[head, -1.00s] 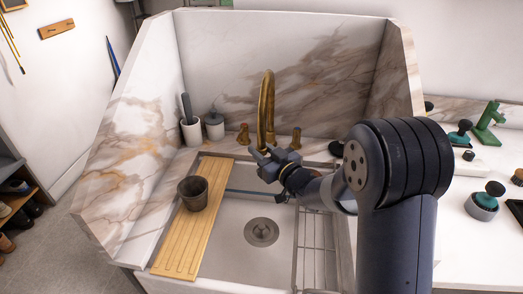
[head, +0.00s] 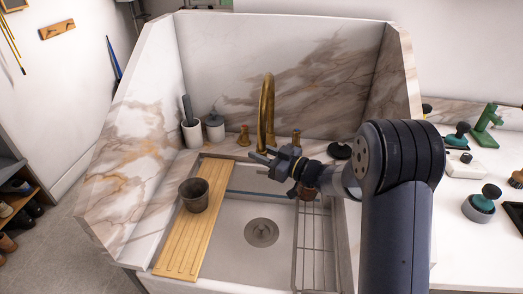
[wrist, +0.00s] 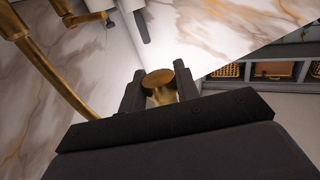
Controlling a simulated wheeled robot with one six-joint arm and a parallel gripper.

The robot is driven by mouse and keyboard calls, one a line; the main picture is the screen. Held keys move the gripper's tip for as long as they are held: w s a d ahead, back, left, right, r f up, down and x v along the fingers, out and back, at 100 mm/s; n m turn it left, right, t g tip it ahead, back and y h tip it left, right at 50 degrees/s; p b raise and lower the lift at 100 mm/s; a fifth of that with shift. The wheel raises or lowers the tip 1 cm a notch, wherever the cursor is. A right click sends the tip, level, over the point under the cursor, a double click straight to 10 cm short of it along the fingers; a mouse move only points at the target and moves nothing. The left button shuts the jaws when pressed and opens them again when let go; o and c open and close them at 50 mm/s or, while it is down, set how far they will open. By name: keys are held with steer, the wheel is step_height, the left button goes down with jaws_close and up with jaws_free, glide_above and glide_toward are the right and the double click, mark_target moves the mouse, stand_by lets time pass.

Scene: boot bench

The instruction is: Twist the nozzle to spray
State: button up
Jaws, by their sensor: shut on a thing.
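The brass faucet (head: 266,105) stands upright at the back of the sink, with its gooseneck spout curving over. My gripper (head: 262,160) is at the spout's lower end, just above the basin. In the wrist view, my gripper (wrist: 158,92) has its two dark fingers on either side of the round brass nozzle (wrist: 158,78) and is shut on it. The spout tube (wrist: 52,68) runs down the left of the wrist view and passes behind the gripper body. In the head view my fingers hide the nozzle. I cannot see any spray.
A dark cup (head: 194,195) stands on the wooden board (head: 180,245) across the sink's left side. A wire rack (head: 318,245) lies at the right. Brass handles (head: 244,136) flank the spout. Marble walls (head: 130,145) enclose the sink. The basin around the drain (head: 261,232) is clear.

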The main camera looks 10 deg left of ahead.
steer(key=n+g, duration=0.3)
steer(key=g, duration=0.1)
steer(key=n+g+y+p, duration=0.1)
steer(key=n+g, duration=0.1)
steer(key=g, duration=0.3)
steer(key=shift+w+n, duration=0.1)
steer(key=shift+n, duration=0.3)
steer(key=n+g+h, duration=0.1)
steer(key=n+g, duration=0.2)
steer(key=g, duration=0.1)
steer(key=shift+g, duration=0.4)
steer(key=shift+n+g+h, duration=0.8)
steer(key=shift+n+g, duration=0.4)
steer(key=shift+g, duration=0.3)
steer(key=shift+n+g+h, duration=0.3)
steer(key=shift+g, duration=0.1)
steer(key=o, duration=1)
steer(key=shift+c, duration=0.2)
